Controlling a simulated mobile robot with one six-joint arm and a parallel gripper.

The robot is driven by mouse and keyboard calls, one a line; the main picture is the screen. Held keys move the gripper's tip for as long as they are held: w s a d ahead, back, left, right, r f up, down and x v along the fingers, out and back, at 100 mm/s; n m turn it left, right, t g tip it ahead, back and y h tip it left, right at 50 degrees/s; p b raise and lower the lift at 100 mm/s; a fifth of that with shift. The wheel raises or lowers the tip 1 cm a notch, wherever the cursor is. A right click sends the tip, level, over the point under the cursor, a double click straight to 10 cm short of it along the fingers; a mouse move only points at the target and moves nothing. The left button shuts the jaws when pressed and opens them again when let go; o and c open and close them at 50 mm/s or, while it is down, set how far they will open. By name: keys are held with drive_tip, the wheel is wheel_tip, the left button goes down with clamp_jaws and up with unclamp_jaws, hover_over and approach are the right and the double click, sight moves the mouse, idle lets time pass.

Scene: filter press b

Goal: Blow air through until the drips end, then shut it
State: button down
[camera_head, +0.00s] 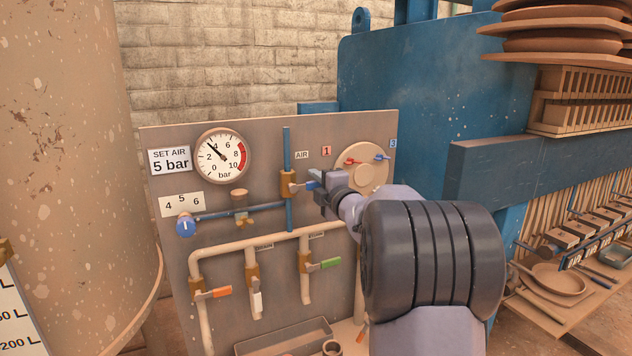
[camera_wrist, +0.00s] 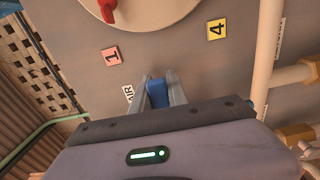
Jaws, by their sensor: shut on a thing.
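The brass air valve (camera_head: 288,184) sits on the vertical blue pipe, beside the AIR label (camera_head: 302,155). Its lever points right, across the pipe, with a blue end (camera_head: 311,185). My gripper (camera_head: 318,188) is shut on that blue end. The wrist view shows the blue lever (camera_wrist: 156,93) between my fingers (camera_wrist: 159,92). The gauge (camera_head: 222,156) needle points up and left, between 2 and 4 bar, nearer 4. A sign (camera_head: 170,160) reads SET AIR 5 bar. The blue regulator knob (camera_head: 186,226) is below the 4-5-6 scale. I cannot make out any drips.
Valves with orange (camera_head: 220,292), white (camera_head: 257,301) and green (camera_head: 330,263) handles sit on the cream pipes below. A round plate (camera_head: 370,176) has red and blue handles. A tray (camera_head: 285,338) is at the bottom; my arm hides part of the panel's right side.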

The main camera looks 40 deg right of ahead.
drive_tip(key=shift+f, duration=0.1)
drive_tip(key=c, duration=1.3)
unclamp_jaws()
drive_tip(key=v, duration=1.7)
drive_tip(key=shift+s+a, duration=0.2)
